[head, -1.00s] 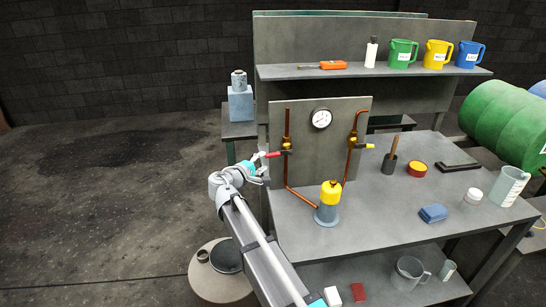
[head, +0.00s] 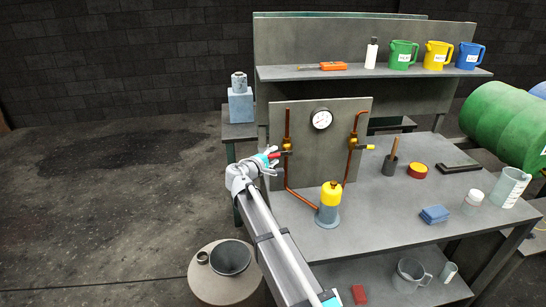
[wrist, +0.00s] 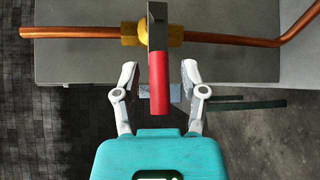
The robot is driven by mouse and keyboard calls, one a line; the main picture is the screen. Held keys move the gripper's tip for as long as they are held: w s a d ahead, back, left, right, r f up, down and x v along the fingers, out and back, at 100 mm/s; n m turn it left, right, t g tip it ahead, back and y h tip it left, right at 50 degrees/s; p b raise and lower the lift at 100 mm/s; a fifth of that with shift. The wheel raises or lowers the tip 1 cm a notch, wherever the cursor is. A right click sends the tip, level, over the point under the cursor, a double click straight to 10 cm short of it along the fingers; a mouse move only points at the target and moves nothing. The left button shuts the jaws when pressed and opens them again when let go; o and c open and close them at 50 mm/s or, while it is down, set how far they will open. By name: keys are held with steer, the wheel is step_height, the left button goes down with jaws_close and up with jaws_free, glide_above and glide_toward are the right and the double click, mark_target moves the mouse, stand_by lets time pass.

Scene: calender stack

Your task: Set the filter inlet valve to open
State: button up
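A red-handled brass valve (head: 287,147) sits on the left copper pipe (head: 287,125) of the grey panel. This pipe runs down to a yellow-topped grey canister (head: 330,195). In the wrist view the red handle (wrist: 158,88) stands crosswise to the pipe and points toward my gripper. My gripper (wrist: 160,78) is open, one finger on each side of the handle's end, with gaps on both sides. In the head view my gripper (head: 270,160) is at the handle and partly hides it. I cannot read any valve label.
A round gauge (head: 321,119) is on the panel (head: 335,108) between the pipes. A dark holder (head: 390,165), red-yellow tin (head: 417,170) and blue cloth (head: 434,214) lie on the bench to the right. Free floor lies left of the bench.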

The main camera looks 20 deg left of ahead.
jaws_close()
